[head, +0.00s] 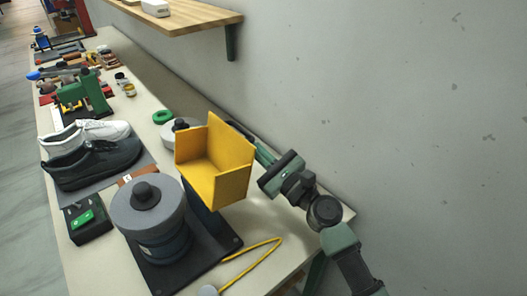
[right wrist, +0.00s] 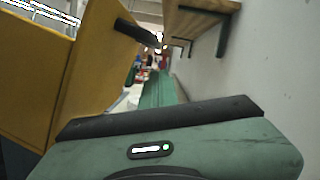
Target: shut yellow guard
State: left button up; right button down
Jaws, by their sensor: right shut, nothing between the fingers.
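The yellow guard (head: 215,168), an open-sided box of flat panels, stands raised above the middle of the grinder (head: 160,235), with its hollow facing up and left. Grey discs with dark knobs lie on either side of it, one in front at left and one behind. My right gripper (head: 238,130) is shut and empty, behind and right of the guard, its tips partly hidden by it. In the right wrist view the guard (right wrist: 40,75) fills the left side, with a dark rod at its upper edge. The shut green fingers (right wrist: 158,90) point forward beside it; contact cannot be told.
The wall runs close along the right, with a wooden shelf (head: 180,18) above. A yellow cable (head: 255,250) lies on the bench in front. White and black shoes (head: 95,160) sit on a grey mat at left. Tools crowd the far bench.

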pick_arm(q)
jog(key=shift+w+a+r+p, duration=0.1)
jog(key=shift+r+p, duration=0.15)
jog(key=shift+r, duration=0.25)
jog(key=shift+w+a+r+p, duration=0.1)
jog(key=shift+r+p, duration=0.15)
jog(key=shift+r, duration=0.25)
pick_arm(e)
jog(key=shift+s+a+r, duration=0.1)
jog(key=shift+s+r, duration=0.1)
jog(key=shift+r, duration=0.35)
jog(key=shift+s+a+r, duration=0.1)
jog(key=shift+s+r, duration=0.05)
jog(key=shift+r, duration=0.4)
pick_arm(q)
jog(key=shift+s, duration=0.1)
pick_arm(e)
jog(key=shift+w, duration=0.1)
